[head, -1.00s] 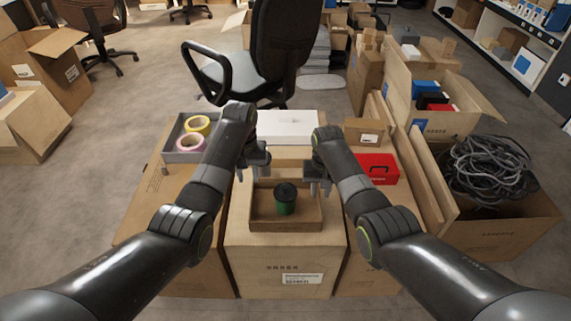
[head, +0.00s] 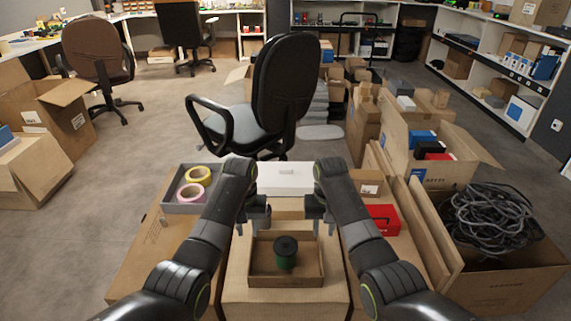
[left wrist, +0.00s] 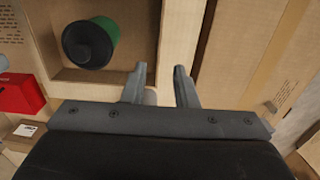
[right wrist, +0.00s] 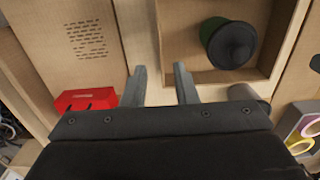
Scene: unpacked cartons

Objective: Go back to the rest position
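My left gripper (head: 257,215) hangs above the far left corner of a shallow open cardboard box. In the left wrist view (left wrist: 160,85) its two fingers stand apart with nothing between them. My right gripper (head: 314,214) hangs above the far right corner of the same box. In the right wrist view (right wrist: 161,83) its fingers are also apart and empty. The shallow box (head: 285,282) rests on a large carton and holds a green spool-like item with a black top (head: 286,251). That item also shows in the left wrist view (left wrist: 91,42) and the right wrist view (right wrist: 231,44).
A grey tray (head: 180,207) with tape rolls (head: 194,193) stands left. A white box (head: 286,176) lies behind the grippers. A red box (head: 384,219) and a small carton (head: 368,184) stand right. A carton of black cables (head: 490,217) is far right. An office chair (head: 284,90) stands behind.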

